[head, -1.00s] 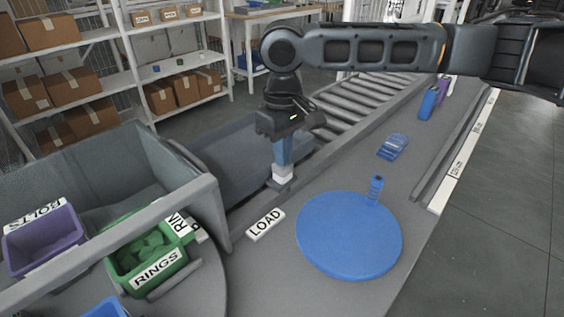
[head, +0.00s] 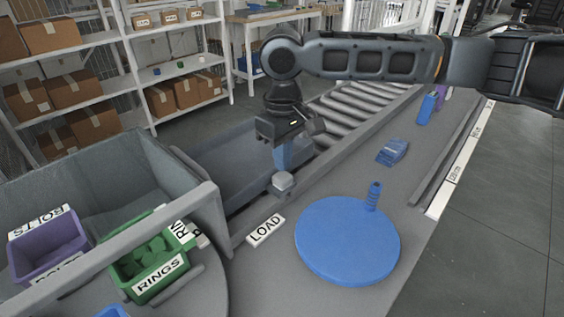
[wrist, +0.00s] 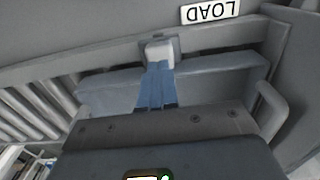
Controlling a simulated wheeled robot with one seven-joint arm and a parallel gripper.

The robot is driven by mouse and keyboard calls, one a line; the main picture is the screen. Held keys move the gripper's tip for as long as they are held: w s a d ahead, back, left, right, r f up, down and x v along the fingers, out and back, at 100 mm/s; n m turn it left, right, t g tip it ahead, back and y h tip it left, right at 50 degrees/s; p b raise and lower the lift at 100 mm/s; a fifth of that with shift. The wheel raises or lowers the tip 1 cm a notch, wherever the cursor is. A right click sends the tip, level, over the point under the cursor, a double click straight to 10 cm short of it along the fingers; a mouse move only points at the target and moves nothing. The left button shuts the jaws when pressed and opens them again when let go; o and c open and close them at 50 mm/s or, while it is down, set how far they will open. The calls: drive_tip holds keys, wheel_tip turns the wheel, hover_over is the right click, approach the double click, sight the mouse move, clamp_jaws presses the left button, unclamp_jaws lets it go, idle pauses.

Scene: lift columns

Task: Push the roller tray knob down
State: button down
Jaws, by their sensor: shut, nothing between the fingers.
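My gripper (head: 284,167) is shut, with nothing between its blue fingers. It points down beside the roller bed, and its tips are right at the top of a small pale grey knob (head: 282,184). In the wrist view, my fingertips (wrist: 158,72) meet the knob (wrist: 160,50), which sits at the tray's edge below the LOAD label. The tips look in contact with the knob, but the exact gap is hidden. The grey roller tray (head: 236,168) lies left of the gripper, at the end of the rollers.
A LOAD label (head: 265,230) lies on the grey deck in front of the knob. A blue disc (head: 346,243) with a ridged post stands to the right. A large grey bin (head: 180,185) and the purple (head: 47,245) and green (head: 150,268) bins are at left. Rollers (head: 350,110) run behind.

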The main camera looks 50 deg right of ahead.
sight(283, 175)
wheel_tip(283, 175, up, 7)
drive_tip(key=p, duration=0.6)
drive_tip(key=shift+r, duration=0.15)
idle(0.4)
